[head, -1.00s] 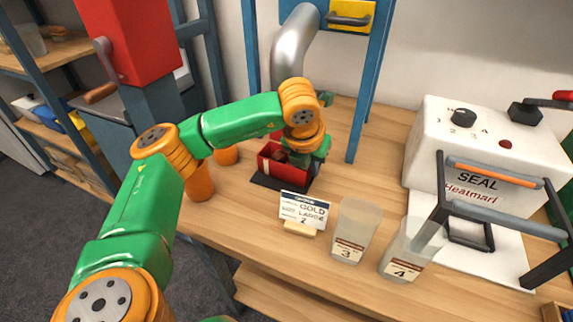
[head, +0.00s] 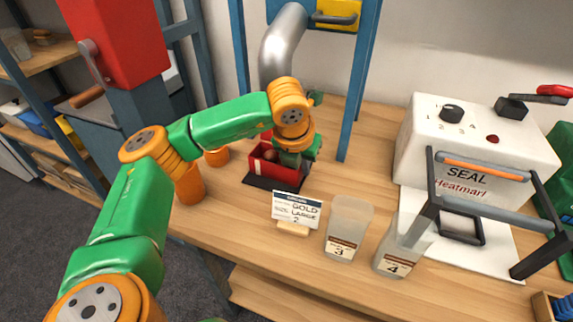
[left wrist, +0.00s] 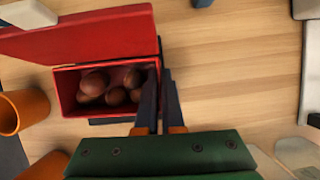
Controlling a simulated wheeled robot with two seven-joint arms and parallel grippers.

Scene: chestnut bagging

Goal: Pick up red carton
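The red carton (head: 288,177) stands open on a dark pad on the wooden table, below the end of the grey pipe. In the left wrist view the carton (left wrist: 66,92) holds several brown chestnuts (left wrist: 108,87), and its lid (left wrist: 80,35) is folded back. My left gripper (head: 294,160) is over the carton's right side. In the left wrist view its dark fingers (left wrist: 160,85) are close together, with the carton's right wall between them. The carton appears to rest on the pad. My right gripper is not in view.
A sign (head: 297,209) and two clear cups, marked 3 (head: 346,230) and 4 (head: 400,250), stand in front of the carton. Orange cups (head: 190,187) are at its left. A blue post (head: 358,90) rises behind. The white heat sealer (head: 470,150) is at right.

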